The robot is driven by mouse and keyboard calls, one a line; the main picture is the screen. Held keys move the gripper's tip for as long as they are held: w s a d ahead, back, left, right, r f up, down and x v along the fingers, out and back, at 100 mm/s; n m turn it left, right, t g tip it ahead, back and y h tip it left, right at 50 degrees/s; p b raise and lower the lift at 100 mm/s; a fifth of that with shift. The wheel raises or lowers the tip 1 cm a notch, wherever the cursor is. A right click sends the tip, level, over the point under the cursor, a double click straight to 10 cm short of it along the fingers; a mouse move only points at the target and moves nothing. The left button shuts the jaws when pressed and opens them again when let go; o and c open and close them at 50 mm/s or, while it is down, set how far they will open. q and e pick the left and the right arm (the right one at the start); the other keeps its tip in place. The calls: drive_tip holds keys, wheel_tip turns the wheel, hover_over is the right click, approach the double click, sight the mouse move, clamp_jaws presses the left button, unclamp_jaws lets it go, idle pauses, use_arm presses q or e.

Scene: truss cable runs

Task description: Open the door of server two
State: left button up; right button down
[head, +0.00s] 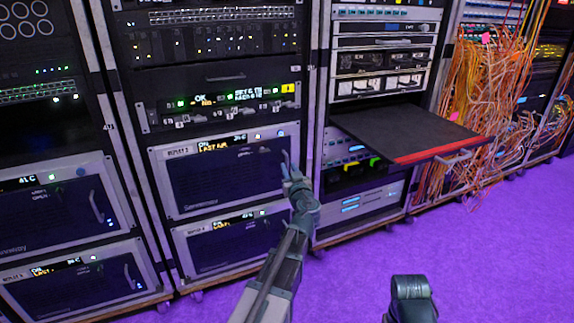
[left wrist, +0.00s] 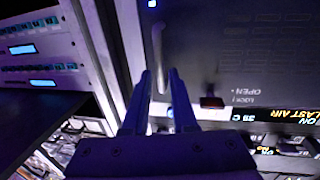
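A server unit with a dark, light-framed door (head: 225,178) sits in the middle rack; its small label is too blurred to read surely. A similar unit (head: 225,243) is below it. The upper door looks closed, with an upright handle (head: 285,158) near its right edge. My left gripper (head: 289,172) is at that handle. In the left wrist view the two fingers of my left gripper (left wrist: 161,72) are apart, and the pale handle (left wrist: 158,45) shows just ahead, between the fingertip lines. I cannot tell whether they touch it. My right gripper's fingers are not seen.
A black shelf with a red front edge (head: 425,154) juts out of the rack to the right of my left gripper. Orange cables (head: 490,90) hang further right. More closed units (head: 70,205) stand at left. The purple floor (head: 490,240) is clear.

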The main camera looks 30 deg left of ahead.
sight(287, 165)
use_arm(q)
drive_tip(key=shift+x, duration=1.6)
clamp_jaws()
